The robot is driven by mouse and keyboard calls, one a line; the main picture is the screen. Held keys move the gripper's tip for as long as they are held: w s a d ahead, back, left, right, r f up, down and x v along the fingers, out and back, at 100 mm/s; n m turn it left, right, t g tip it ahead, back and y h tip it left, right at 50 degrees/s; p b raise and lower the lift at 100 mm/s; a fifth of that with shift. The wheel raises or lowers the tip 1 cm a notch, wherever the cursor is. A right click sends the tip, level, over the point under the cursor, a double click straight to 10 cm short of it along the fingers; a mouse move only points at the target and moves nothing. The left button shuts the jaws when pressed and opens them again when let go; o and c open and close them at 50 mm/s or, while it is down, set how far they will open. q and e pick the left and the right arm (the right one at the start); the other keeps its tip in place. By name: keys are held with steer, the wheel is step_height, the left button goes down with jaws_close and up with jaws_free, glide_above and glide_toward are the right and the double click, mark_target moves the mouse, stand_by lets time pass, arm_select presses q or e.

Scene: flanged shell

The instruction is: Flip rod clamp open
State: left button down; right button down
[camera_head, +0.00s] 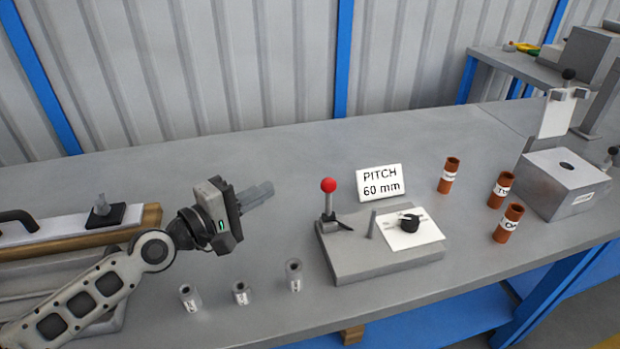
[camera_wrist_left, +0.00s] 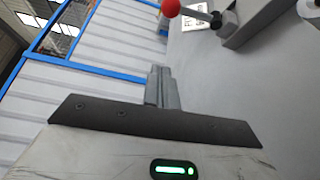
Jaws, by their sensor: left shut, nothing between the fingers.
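A lever with a red ball knob (camera_head: 328,185) stands upright at the left end of a grey fixture block (camera_head: 375,262); I take it to be the rod clamp's handle. A dark foot sits at its base. A thin grey pin (camera_head: 373,225) stands beside it. The red knob also shows at the top of the left wrist view (camera_wrist_left: 170,8), on a dark rod. My left gripper (camera_head: 268,188) is shut and empty, in the air left of the lever and apart from it. Its closed fingers show in the left wrist view (camera_wrist_left: 161,80). My right gripper is not in view.
On the block lies a white plate with a black knob (camera_head: 410,222). A "PITCH 60 mm" sign (camera_head: 380,183) stands behind. Several small grey cylinders (camera_head: 241,293) stand in front left. Brown labelled tubes (camera_head: 449,175) and a grey box (camera_head: 563,180) are at right.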

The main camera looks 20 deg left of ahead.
mark_target(328, 199)
arm_select(q)
steer(key=w+d+p, duration=0.4)
steer(key=w+d, duration=0.2)
steer(key=d, duration=0.1)
steer(key=shift+d, duration=0.2)
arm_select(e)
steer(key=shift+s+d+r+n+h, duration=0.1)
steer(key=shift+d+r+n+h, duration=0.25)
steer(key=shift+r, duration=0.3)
arm_select(q)
steer(key=shift+f, duration=0.1)
